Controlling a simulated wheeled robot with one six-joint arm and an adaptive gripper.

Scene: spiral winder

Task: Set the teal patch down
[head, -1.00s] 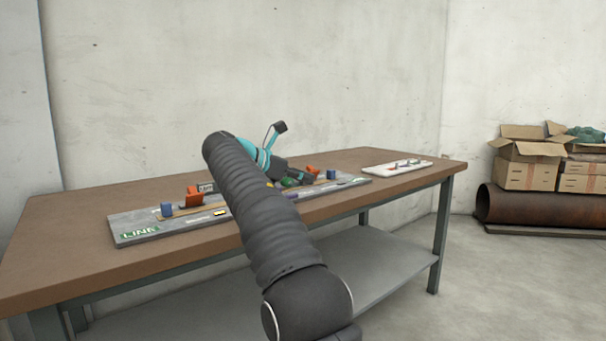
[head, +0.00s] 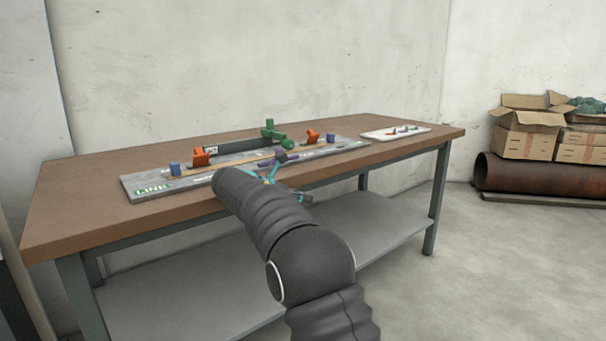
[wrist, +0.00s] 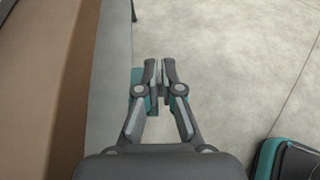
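My gripper (wrist: 159,72) points down in the wrist view with its two fingertips nearly together. A flat teal piece, which looks like the teal patch (wrist: 137,78), shows behind and left of the left finger and appears pinched at the tips; most of it is hidden by that finger. Floor lies below the gripper, just off the table's front edge. In the head view my arm hides most of the gripper, and the patch cannot be made out there.
A lower grey shelf (head: 190,290) runs beneath.

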